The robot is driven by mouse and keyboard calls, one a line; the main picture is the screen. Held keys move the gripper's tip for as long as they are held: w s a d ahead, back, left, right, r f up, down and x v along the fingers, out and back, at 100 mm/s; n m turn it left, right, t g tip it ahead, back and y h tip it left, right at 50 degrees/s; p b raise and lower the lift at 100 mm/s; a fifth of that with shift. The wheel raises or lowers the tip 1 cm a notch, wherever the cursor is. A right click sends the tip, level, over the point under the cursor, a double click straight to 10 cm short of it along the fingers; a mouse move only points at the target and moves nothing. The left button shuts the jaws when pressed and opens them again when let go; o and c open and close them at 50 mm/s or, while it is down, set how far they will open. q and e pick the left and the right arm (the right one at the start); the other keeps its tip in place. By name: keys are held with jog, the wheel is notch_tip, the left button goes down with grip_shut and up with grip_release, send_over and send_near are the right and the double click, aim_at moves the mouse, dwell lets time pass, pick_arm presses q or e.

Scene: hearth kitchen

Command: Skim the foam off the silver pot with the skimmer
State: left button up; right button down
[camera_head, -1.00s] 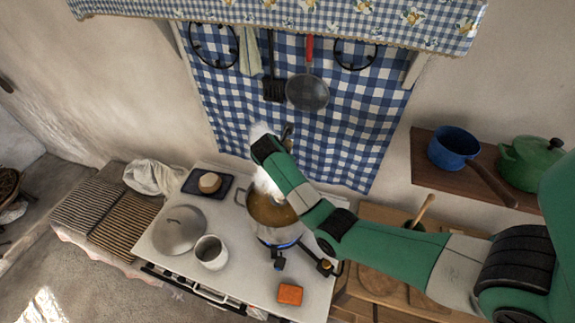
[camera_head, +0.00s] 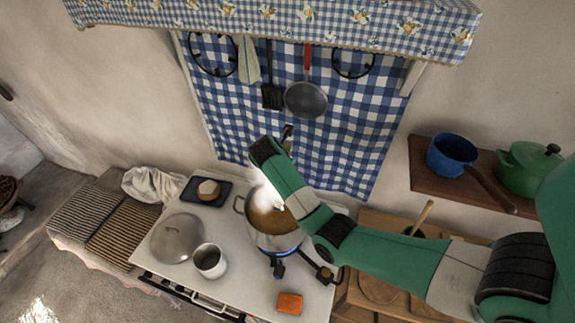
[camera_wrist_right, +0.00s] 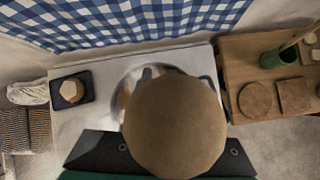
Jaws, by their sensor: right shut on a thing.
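The silver pot (camera_head: 272,241) stands on the stove, brown liquid inside and a blue flame under it. My right arm hides part of the pot in the head view. A white patch, foam or steam, shows by the arm over the pot. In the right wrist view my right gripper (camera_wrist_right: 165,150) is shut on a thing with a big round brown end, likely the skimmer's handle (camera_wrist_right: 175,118). That end hides much of the pot (camera_wrist_right: 125,80). The skimmer's bowl is not clearly visible. My left gripper is not in view.
A grey lid (camera_head: 177,238), a pale mug (camera_head: 210,262) and an orange block (camera_head: 289,303) are on the stove top (camera_head: 250,290). A dark tray (camera_head: 222,202) holds a round pale thing.

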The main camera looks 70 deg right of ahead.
jog(key=shift+r, duration=0.1)
notch_tip(320, 180, up, 5)
jog(key=shift+f, duration=0.1)
dwell(0.3)
